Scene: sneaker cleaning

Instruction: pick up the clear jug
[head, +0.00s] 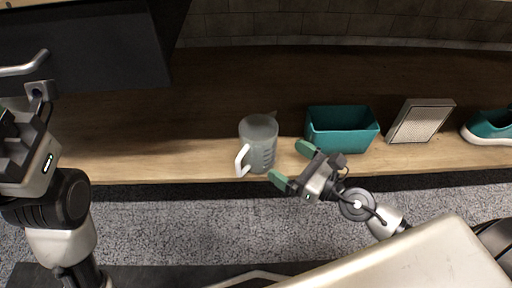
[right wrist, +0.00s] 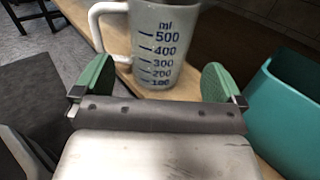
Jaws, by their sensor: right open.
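The clear jug (head: 262,143) stands upright near the front edge of the wooden bench in the head view. It has a white handle on its left side and a spout at the upper right. In the right wrist view the jug (right wrist: 158,45) shows blue "ml" markings and stands ahead, between the two fingers in the picture. My right gripper (head: 287,165) is open, with green fingertips, just right of and in front of the jug; it also shows in the right wrist view (right wrist: 158,85). My left gripper (head: 14,150) is at the left edge, partly cut off; its jaws are unclear.
A teal bin (head: 342,131) stands right of the jug, close to my right gripper. A framed mesh panel (head: 420,121) and a teal sneaker (head: 491,127) are further right. The wooden bench (head: 150,150) is bare left of the jug. A dark box-like unit (head: 90,45) is at upper left.

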